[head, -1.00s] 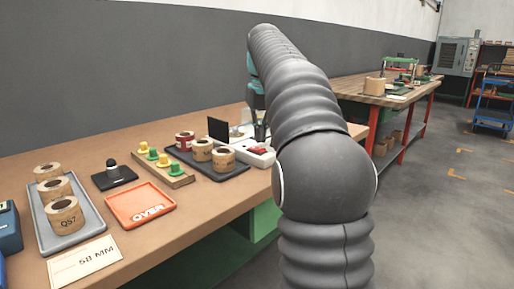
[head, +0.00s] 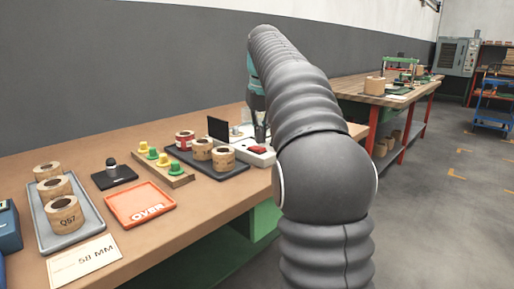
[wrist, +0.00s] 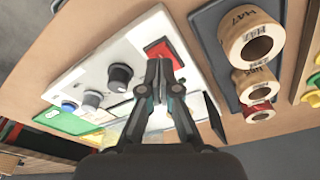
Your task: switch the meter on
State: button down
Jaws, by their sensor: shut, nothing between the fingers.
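Paper coils (wrist: 250,40) stand on a dark tray beside the meter. A dark upright plate (wrist: 214,117) stands close to the gripper's right. In the head view, a wooden block with yellow and green pegs (head: 165,168), an orange tray (head: 138,204) and a grey coil tray (head: 84,236) lie further left.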

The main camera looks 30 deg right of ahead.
aim_at(260, 148)
jog(key=shift+f+b, duration=0.55)
jog(key=shift+f, duration=0.35)
dwell(0.4)
notch_tip(260, 148, up, 5)
jog(key=p, duration=0.5)
jog(key=shift+r+p, duration=0.15)
jog(key=shift+p, duration=0.15)
jog(key=shift+r, duration=0.9)
